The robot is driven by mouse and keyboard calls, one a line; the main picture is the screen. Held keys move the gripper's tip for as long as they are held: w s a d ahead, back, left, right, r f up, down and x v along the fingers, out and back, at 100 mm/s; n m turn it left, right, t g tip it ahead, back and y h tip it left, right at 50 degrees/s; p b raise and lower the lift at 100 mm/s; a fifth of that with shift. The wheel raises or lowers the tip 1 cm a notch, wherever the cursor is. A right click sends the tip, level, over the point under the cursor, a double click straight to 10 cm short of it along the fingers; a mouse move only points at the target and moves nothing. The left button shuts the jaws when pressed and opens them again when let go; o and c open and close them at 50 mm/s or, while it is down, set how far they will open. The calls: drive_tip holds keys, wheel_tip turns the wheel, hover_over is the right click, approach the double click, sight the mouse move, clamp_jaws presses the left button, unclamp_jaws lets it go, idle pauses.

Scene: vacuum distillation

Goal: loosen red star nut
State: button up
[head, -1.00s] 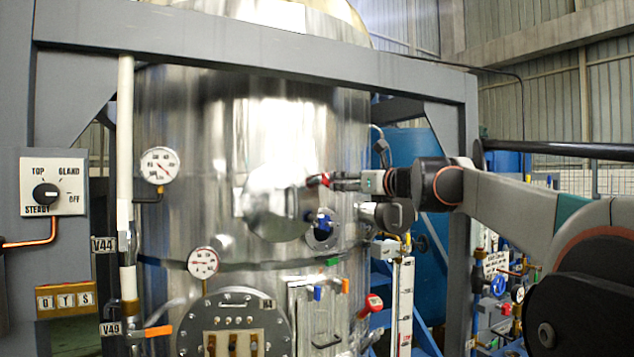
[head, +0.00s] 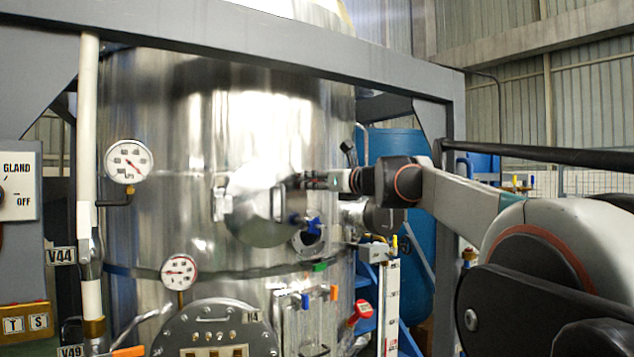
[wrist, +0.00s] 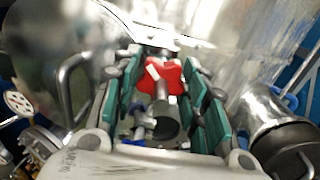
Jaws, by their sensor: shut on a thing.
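The red star nut (wrist: 162,76) shows in the wrist view between the teal-padded fingers of my gripper (wrist: 162,92). My gripper is shut on it, though the exact contact on its sides is hard to see. A metal rod and a round grey fitting sit just below the nut in that view. In the head view my gripper (head: 298,181) reaches in from the right to the upper right edge of a shiny round cover (head: 262,212) on the steel vessel (head: 180,110). The nut cannot be made out there.
A blue-handled part (head: 313,226) sits just below my gripper by a round port. Dial gauges (head: 129,161) are on the left. A grey frame beam (head: 250,45) crosses above my arm. A metal cylinder (wrist: 285,140) lies close on the right in the wrist view.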

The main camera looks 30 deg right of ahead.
drive_tip(key=shift+c, duration=1)
drive_tip(key=shift+n, duration=0.4)
drive_tip(key=n, duration=0.2)
drive_tip(key=shift+n, duration=0.4)
drive_tip(key=n, duration=0.6)
drive_tip(key=shift+d+p, duration=0.15)
drive_tip(key=shift+p, duration=0.2)
drive_tip(key=n, duration=0.4)
drive_tip(key=shift+r+n, duration=0.1)
drive_tip(key=shift+n, duration=0.3)
drive_tip(key=n, duration=0.4)
drive_tip(key=shift+n, duration=0.4)
